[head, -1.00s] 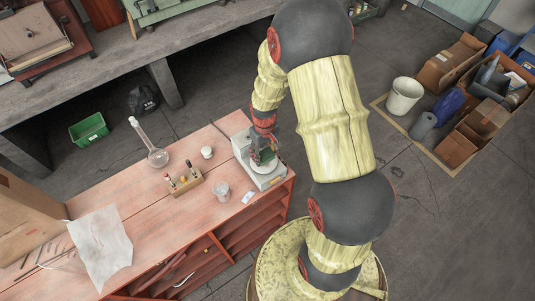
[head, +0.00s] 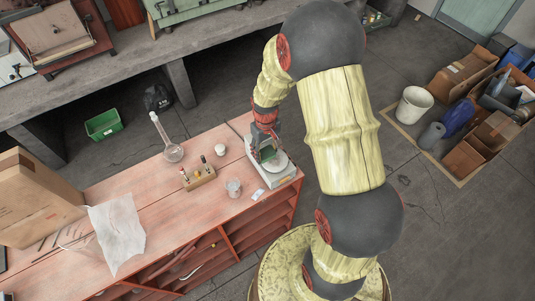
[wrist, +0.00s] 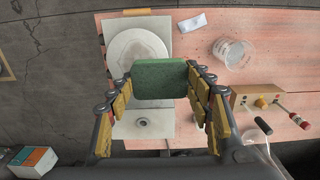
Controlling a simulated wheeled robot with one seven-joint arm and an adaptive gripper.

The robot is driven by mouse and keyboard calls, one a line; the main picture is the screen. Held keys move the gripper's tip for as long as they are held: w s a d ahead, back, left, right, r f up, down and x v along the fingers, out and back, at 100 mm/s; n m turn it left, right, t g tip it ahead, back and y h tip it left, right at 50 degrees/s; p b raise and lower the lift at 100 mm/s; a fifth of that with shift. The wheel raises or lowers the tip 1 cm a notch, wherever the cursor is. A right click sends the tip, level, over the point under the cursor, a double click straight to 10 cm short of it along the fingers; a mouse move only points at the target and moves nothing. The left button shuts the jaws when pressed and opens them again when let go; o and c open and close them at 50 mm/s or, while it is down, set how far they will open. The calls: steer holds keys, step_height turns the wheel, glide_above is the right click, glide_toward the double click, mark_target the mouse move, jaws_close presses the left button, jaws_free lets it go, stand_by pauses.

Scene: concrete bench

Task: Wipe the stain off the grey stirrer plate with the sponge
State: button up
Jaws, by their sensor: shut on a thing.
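The grey stirrer plate (head: 272,174) stands at the right end of the red bench, with a pale round top (wrist: 118,46). A faint greyish-beige stain (wrist: 140,46) shows on that top in the wrist view; the sponge hides part of the near edge. My gripper (head: 265,143) is shut on the green sponge (wrist: 160,79), one finger at each end. In the wrist view the gripper (wrist: 160,88) holds the sponge over the stirrer, between its round top and its knob (wrist: 143,123). I cannot tell whether the sponge touches it.
A cardboard box (head: 38,205) is at the far left.

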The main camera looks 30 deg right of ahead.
steer(key=shift+r+p, duration=0.7)
steer(key=shift+r, duration=0.8)
steer(key=shift+d, duration=0.1)
